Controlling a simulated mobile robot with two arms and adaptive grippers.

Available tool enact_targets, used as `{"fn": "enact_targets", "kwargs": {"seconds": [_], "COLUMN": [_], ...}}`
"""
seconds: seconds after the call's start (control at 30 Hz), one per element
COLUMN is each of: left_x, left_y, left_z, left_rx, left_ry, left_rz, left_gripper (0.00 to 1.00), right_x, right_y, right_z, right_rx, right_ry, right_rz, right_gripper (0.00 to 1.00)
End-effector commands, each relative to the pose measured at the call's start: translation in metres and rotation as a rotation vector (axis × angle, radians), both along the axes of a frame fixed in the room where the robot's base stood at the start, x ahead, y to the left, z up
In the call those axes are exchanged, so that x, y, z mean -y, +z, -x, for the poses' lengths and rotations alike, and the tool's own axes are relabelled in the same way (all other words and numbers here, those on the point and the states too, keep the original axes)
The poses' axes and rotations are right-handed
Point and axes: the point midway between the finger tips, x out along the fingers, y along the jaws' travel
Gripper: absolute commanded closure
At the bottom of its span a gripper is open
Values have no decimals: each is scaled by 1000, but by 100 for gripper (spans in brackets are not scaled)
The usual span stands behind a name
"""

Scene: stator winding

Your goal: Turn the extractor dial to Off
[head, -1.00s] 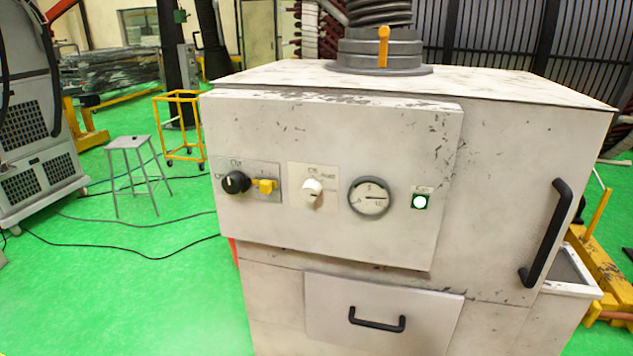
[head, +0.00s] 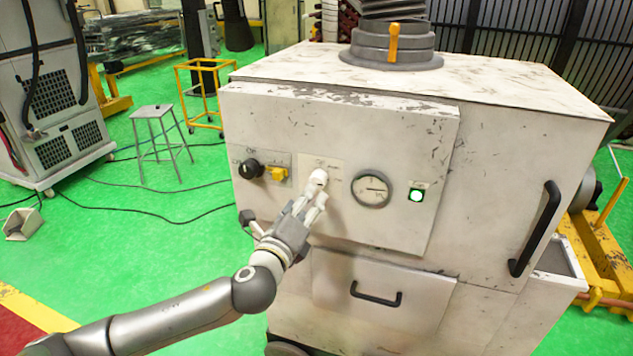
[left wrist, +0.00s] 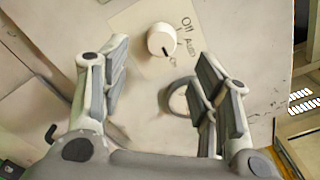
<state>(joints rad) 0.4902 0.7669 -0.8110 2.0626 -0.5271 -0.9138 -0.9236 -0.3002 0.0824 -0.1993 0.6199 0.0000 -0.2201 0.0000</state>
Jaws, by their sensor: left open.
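The white dial (head: 318,178) sits on a cream plate on the front panel of the grey cabinet (head: 340,130). In the left wrist view the dial (left wrist: 161,41) has "Off" and "Auto" lettering beside it; a small dark mark shows on its edge, on the Auto side. My left gripper (head: 312,202) is at the panel, just below the dial in the head view, partly covering the plate. In the left wrist view its fingers (left wrist: 162,72) are spread, with the dial between and beyond their tips; I see no contact. My right gripper is in neither view.
A black knob (head: 249,168) and a yellow switch (head: 278,174) are left of the dial. A round gauge (head: 372,189) and a lit green-framed lamp (head: 416,195) are to its right. A drawer with a black handle (head: 375,294) lies below.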

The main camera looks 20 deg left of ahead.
Motion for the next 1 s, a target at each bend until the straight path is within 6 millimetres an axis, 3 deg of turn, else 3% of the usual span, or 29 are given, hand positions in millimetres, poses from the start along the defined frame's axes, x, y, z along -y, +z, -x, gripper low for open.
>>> {"fn": "enact_targets", "kwargs": {"seconds": [0.2, 0.43, 0.9, 1.0], "left_x": [1, 2, 3, 3], "left_y": [3, 2, 0, 0], "left_z": [-38, -66, -76, -76], "left_rx": [-1, 0, -1, -2], "left_ry": [2, 1, 0, 0], "left_rz": [2, 3, 2, 3], "left_gripper": [44, 44, 44, 54], "right_x": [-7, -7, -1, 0], "right_y": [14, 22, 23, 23], "right_z": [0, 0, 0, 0], "right_rx": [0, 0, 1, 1], "right_ry": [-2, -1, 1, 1], "right_rz": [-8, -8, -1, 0], "right_gripper": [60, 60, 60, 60]}}
